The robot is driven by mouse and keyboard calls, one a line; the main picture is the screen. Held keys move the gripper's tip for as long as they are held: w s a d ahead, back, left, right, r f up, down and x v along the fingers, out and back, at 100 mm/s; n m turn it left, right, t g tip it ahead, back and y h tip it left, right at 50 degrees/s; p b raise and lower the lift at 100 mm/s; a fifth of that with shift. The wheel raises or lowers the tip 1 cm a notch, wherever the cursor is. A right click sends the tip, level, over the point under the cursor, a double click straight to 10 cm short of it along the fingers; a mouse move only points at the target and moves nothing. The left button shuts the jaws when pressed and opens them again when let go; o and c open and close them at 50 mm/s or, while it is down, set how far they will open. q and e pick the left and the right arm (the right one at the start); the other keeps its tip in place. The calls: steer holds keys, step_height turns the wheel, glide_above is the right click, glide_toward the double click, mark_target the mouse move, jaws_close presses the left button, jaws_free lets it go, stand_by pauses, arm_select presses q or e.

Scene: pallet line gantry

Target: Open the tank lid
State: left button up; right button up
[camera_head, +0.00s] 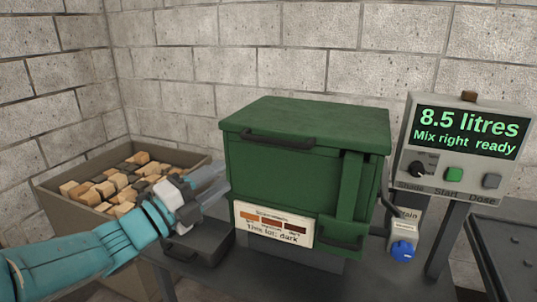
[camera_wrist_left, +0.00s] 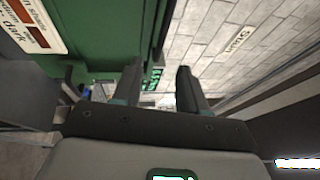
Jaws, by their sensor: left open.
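The green tank (camera_head: 268,180) stands in the middle of the head view. Its lid (camera_head: 320,118) lies shut on top, with a dark bar handle (camera_head: 278,139) along the front edge. My left gripper (camera_head: 212,183) is open and empty, left of the tank's front left edge and lower than the lid handle. In the left wrist view, my gripper's two fingers (camera_wrist_left: 160,92) are apart with nothing between them, and the green tank side (camera_wrist_left: 100,30) is at upper left. The lid handle cannot be made out there. My right gripper is in neither view.
A crate (camera_head: 52,206) of wood blocks stands behind my left arm. A dark tray (camera_head: 205,250) lies below my gripper. A control panel (camera_head: 409,150) reading "8.5 litres, Mix right ready" stands right of the tank, above a blue knob (camera_head: 402,251). A block wall (camera_head: 250,50) is behind.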

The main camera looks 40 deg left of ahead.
mark_target(271, 143)
arm_select(q)
steer(key=p+x, duration=0.1)
steer(key=x, duration=0.4)
steer(key=p+x, duration=0.1)
steer(key=x, duration=1)
steer(key=shift+d+r+p, duration=0.2)
steer(key=shift+r+p, duration=0.05)
steer(key=shift+p, duration=0.15)
steer(key=shift+w, duration=0.1)
jaws_close()
steer(key=shift+r, duration=0.1)
